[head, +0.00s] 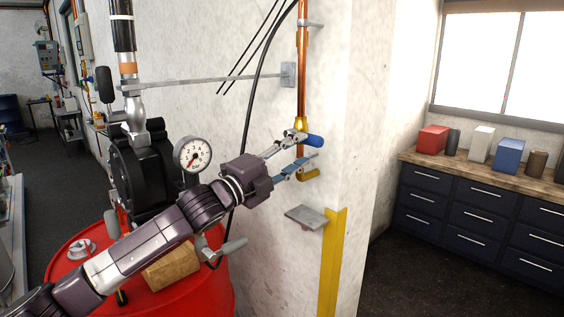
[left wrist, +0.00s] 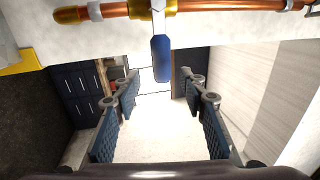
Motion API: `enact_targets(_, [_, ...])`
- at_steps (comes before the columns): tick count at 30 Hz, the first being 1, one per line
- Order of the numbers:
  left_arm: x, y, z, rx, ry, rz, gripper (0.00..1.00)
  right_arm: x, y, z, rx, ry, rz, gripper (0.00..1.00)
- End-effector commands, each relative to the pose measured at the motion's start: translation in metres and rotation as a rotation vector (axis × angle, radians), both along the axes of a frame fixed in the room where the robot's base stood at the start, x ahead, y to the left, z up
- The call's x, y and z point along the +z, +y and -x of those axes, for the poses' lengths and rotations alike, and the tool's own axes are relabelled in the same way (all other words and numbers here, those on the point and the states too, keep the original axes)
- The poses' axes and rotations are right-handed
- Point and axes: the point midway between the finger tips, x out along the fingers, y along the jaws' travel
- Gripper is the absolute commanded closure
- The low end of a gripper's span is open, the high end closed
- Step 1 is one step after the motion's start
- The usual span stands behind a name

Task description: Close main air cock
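The main air cock has a blue lever handle (head: 314,141) on a brass valve body (head: 297,134), set in a copper pipe (head: 302,60) on the white wall. In the head view the lever points right, across the upright pipe. My left gripper (head: 306,147) is at the cock, its fingers spread above and below the lever's level. In the left wrist view the blue lever (left wrist: 161,60) reaches between the two open fingers (left wrist: 160,85), with clear space on both sides. I see no finger contact. My right gripper is not in view.
A red drum (head: 200,290) with a black pump (head: 140,170) and pressure gauge (head: 193,154) stands at left. A small grey shelf plate (head: 306,217) juts from the wall below the cock. A dark drawer cabinet (head: 480,215) is at right.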

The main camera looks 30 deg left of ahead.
Motion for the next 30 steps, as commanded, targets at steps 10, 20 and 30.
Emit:
enact_targets(10, [-0.011, 0.016, 0.041, 0.002, 0.004, 0.000, 0.61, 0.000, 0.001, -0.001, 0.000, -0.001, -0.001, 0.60])
enact_targets(20, [-0.012, 0.019, 0.052, 0.000, 0.001, -0.001, 0.61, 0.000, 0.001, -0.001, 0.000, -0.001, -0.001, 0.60])
enact_targets(30, [-0.012, 0.019, 0.052, 0.000, 0.001, 0.000, 0.61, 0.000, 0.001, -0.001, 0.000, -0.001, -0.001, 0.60])
